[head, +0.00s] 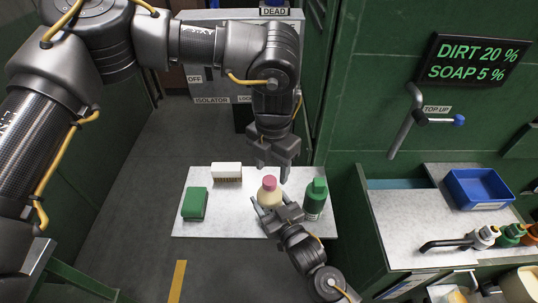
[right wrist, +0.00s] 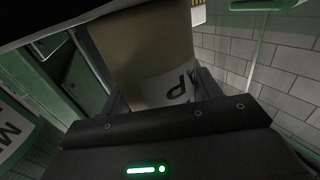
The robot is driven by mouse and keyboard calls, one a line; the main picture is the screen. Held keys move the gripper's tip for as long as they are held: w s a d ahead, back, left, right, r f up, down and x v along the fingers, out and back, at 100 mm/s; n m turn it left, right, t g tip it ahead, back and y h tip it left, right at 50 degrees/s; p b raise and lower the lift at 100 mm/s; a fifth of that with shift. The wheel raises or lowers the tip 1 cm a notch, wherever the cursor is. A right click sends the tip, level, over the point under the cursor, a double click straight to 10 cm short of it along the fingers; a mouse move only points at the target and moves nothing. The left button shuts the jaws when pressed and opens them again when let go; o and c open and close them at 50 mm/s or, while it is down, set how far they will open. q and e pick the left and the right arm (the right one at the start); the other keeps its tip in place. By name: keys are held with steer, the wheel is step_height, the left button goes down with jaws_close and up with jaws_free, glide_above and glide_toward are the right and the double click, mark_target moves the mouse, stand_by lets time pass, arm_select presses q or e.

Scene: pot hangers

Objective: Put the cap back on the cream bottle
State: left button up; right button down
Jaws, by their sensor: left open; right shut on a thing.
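The cream bottle (head: 269,197) stands upright over the white worktop, with a pink cap (head: 270,183) at its top. From this angle I cannot tell whether the cap is fully seated. My right gripper (head: 271,202) is shut on the bottle's body from the near side. In the right wrist view the cream bottle (right wrist: 145,55) fills the space between the fingers, and part of a label with dark letters shows. My left gripper (head: 272,174) is open and points down just above and behind the cap. It looks empty.
A green bottle (head: 316,200) stands close to the right of the cream bottle. A brush (head: 227,171) and a green sponge (head: 194,203) are to the left on the white worktop (head: 230,225). A blue bin (head: 480,187) and several taps are on the right counter.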

mark_target(269, 180)
arm_select(q)
steer(key=n, duration=0.4)
steer(key=w+r+n, duration=0.1)
steer(key=n, duration=0.7)
steer(key=shift+w+a+r+t, duration=0.25)
steer(key=shift+w+r+t, duration=0.05)
steer(key=shift+w+r, duration=0.1)
steer(key=shift+s, duration=0.1)
steer(key=shift+f, duration=4.05)
steer(key=shift+c, duration=0.3)
steer(key=c, duration=0.9)
steer(key=o, duration=1.1)
